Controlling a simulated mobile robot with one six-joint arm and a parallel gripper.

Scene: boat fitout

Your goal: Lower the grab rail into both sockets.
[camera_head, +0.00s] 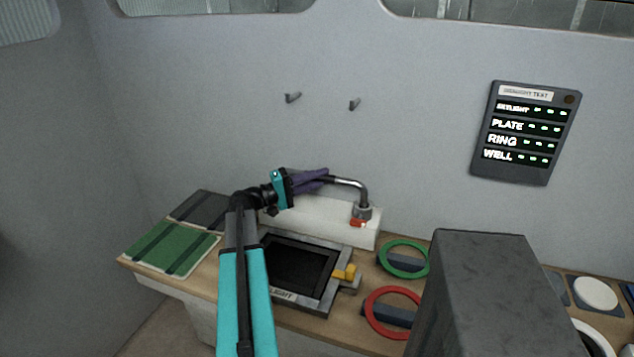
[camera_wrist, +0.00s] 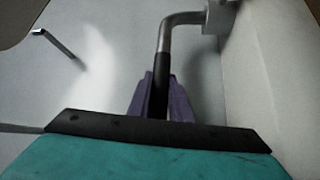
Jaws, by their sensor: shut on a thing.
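The grab rail (camera_head: 349,181) is a bent metal tube with a dark grip section. My gripper (camera_head: 318,177), with purple fingers, is shut on the dark section of the rail. In the wrist view the rail (camera_wrist: 166,40) runs up from between the purple fingers (camera_wrist: 162,102) and bends right into a fitting. Its right end comes down at a grey socket (camera_head: 362,212) with a red part (camera_head: 358,222) below, on the white block (camera_head: 313,220). I cannot tell how deep that end sits. The rail's left end and the other socket are hidden behind my gripper and arm.
A tall dark block (camera_head: 480,300) stands at front right. Two hooks (camera_head: 292,97) are on the wall.

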